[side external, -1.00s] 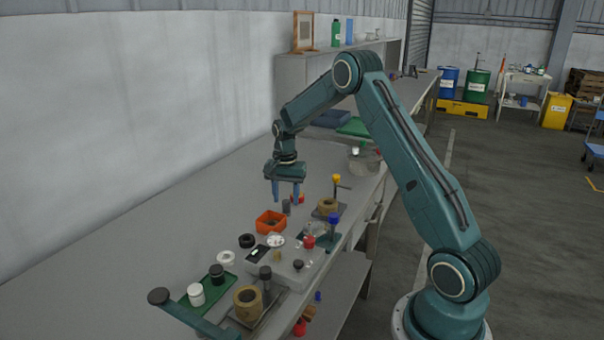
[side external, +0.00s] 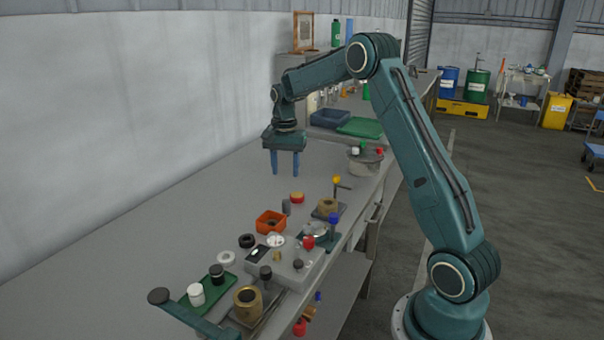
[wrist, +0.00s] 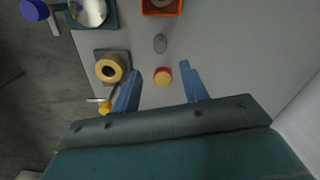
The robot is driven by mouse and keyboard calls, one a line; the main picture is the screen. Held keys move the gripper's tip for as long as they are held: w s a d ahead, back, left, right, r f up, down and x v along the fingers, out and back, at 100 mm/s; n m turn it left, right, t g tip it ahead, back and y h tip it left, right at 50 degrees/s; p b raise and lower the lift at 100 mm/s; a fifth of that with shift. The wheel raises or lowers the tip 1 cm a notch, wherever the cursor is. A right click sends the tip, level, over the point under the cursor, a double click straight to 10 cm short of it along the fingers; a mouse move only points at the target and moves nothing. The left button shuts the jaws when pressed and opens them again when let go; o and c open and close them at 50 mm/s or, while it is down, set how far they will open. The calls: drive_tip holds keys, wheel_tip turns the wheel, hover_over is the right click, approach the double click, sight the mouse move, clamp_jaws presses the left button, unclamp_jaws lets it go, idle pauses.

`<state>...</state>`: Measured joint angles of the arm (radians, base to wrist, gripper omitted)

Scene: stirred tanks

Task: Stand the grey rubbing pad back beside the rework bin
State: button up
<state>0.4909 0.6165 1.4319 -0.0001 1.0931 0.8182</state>
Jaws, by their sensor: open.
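The grey rubbing pad (side external: 286,207) is a small dark grey piece that looks upright on the bench, just behind and to the right of the orange rework bin (side external: 271,222). A small gap shows between them in the wrist view, with the pad (wrist: 160,43) below the bin (wrist: 162,13). My gripper (side external: 285,173) is open and empty, raised above the bench beyond the pad. In the wrist view its blue fingers (wrist: 160,72) stand wide apart, with nothing between them held.
A red and yellow round piece (side external: 297,198) sits near the pad. A brass ring on a plate (side external: 327,206) is to the right. A grey device (side external: 292,268) and a green tray (side external: 207,291) crowd the near bench. Bench at the wall side is clear.

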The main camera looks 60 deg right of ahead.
idle(0.3)
drive_tip(key=s+a+r+n+t, duration=0.1)
drive_tip(key=s+a+r+n, duration=0.3)
drive_tip(key=s+a+r, duration=0.3)
drive_tip(key=s+a+r+n+t, duration=0.2)
drive_tip(key=s+a+r+n, duration=0.15)
drive_tip(key=a+r, duration=0.45)
drive_tip(key=s+a+f+n+t, duration=0.1)
drive_tip(key=s+a+n, duration=0.2)
drive_tip(key=s, duration=0.6)
drive_tip(key=s+a+f+n+t, duration=0.1)
drive_tip(key=s+a+f+n, duration=0.1)
drive_tip(key=s+a+n, duration=0.2)
drive_tip(key=s+a, duration=0.3)
drive_tip(key=s, duration=0.2)
drive_tip(key=shift+t, duration=0.3)
